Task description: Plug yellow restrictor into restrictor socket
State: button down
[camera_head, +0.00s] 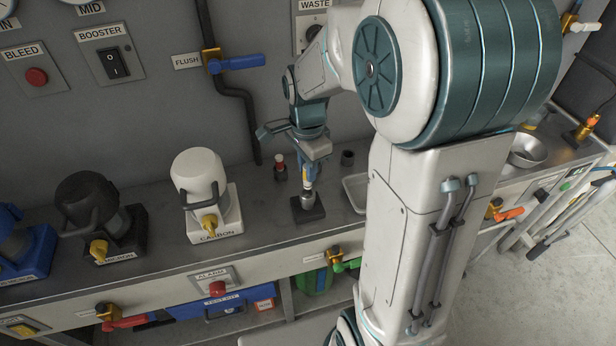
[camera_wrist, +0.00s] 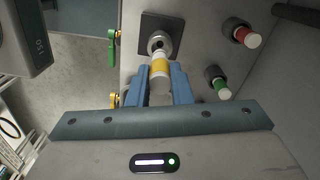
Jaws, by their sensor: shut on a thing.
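The yellow restrictor (camera_wrist: 160,67) is a white cylinder with a yellow band, held between the blue fingers of my gripper (camera_wrist: 160,80) in the wrist view. My gripper is shut on it. In the head view my gripper (camera_head: 308,172) points down at the bench with the restrictor (camera_head: 307,183) below it. The restrictor socket (camera_wrist: 160,42) is a metal ring on a dark square plate. The restrictor's far end is at the socket's mouth; I cannot tell how far in it is. The socket (camera_head: 309,203) also shows in the head view, directly under the restrictor.
A red-banded plug (camera_wrist: 240,35) and a green-banded plug (camera_wrist: 218,85) stand in holders beside the socket. A white carbon filter housing (camera_head: 203,180) stands left on the bench. A metal tray (camera_head: 354,192) lies right. A blue flush lever (camera_head: 237,63) is on the wall.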

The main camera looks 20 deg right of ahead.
jog(key=shift+f, duration=1.9)
jog(key=shift+f, duration=0.25)
jog(key=c, duration=1.3)
grip_release()
jog(key=shift+r, duration=0.1)
jog(key=shift+r, duration=0.1)
